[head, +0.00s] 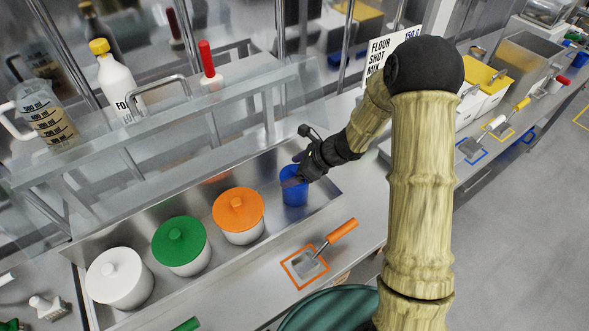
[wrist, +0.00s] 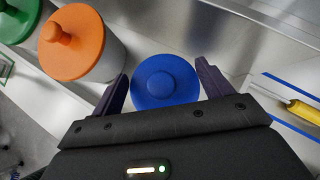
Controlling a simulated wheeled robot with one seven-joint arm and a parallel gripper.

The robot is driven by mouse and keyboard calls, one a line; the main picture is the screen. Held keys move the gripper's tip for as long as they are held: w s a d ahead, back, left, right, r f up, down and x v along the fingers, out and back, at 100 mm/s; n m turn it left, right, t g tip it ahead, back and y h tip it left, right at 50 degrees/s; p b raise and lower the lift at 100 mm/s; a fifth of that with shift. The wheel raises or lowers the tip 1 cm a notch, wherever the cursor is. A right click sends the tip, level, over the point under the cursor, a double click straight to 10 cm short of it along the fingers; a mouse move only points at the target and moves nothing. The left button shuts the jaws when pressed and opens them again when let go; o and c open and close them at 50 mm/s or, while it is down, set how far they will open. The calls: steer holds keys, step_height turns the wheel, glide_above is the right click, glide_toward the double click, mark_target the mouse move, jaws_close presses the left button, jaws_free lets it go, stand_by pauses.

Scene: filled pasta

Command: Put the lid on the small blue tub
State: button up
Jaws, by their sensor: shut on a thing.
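The small blue tub (head: 294,194) stands upright in the right part of the steel trough. My gripper (head: 292,177) is at its top, and its dark fingers hide part of the rim. In the wrist view, the round blue lid (wrist: 165,82) with a central knob is between the two fingers of my gripper (wrist: 163,75). My gripper is shut on the lid, one finger at each side. The lid is over the tub; I cannot tell whether it sits flush on the rim.
White tubs with an orange lid (head: 238,209), a green lid (head: 179,241) and a white lid (head: 113,270) stand left in the trough. A glass shelf (head: 150,130) runs behind. An orange-handled scoop (head: 310,262) lies on the counter in front.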

stand_by(0.8)
steer(key=o, duration=0.9)
steer(key=shift+r, duration=0.1)
steer(key=shift+r+p, duration=2.65)
steer(key=shift+r, duration=0.8)
jaws_close()
